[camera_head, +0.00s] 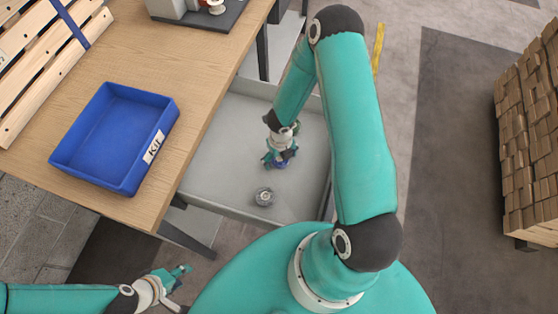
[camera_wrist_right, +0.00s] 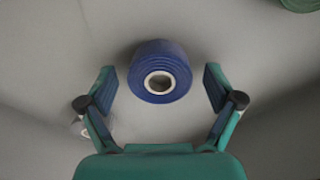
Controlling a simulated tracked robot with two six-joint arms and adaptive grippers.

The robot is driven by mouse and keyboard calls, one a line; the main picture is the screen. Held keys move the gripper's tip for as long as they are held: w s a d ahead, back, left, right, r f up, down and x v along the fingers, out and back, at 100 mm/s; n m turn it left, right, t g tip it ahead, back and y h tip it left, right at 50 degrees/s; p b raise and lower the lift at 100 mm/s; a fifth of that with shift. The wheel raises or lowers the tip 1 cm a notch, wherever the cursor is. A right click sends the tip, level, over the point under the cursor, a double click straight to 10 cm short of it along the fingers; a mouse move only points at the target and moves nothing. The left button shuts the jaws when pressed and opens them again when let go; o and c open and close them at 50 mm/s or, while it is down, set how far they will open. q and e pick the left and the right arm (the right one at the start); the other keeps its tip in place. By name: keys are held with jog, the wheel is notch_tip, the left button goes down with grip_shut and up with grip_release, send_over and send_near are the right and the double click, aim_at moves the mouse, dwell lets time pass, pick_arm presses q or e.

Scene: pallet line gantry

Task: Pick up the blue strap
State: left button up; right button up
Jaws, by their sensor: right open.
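A roll of blue strap (camera_wrist_right: 160,58) with a pale core lies on the grey surface in the right wrist view, between the two fingers and a little beyond them. My right gripper (camera_wrist_right: 160,85) is open and empty, its fingers on either side of the roll with gaps. In the head view my right gripper (camera_head: 279,160) reaches down into a grey tray (camera_head: 225,150) and mostly hides the roll. My left gripper (camera_head: 184,288) is open and empty at the lower left, away from the roll.
A grey round part (camera_head: 264,196) lies in the tray nearer me. A green roll (camera_wrist_right: 300,4) shows at the wrist view's top right corner. A blue kit bin (camera_head: 105,137) stands on the wooden table (camera_head: 200,62). A slatted pallet (camera_head: 45,80) is at upper left, stacked boxes (camera_head: 530,130) at right.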

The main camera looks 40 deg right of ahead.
jog(key=c, duration=1.3)
jog(key=shift+r, duration=0.1)
jog(key=shift+c, duration=0.2)
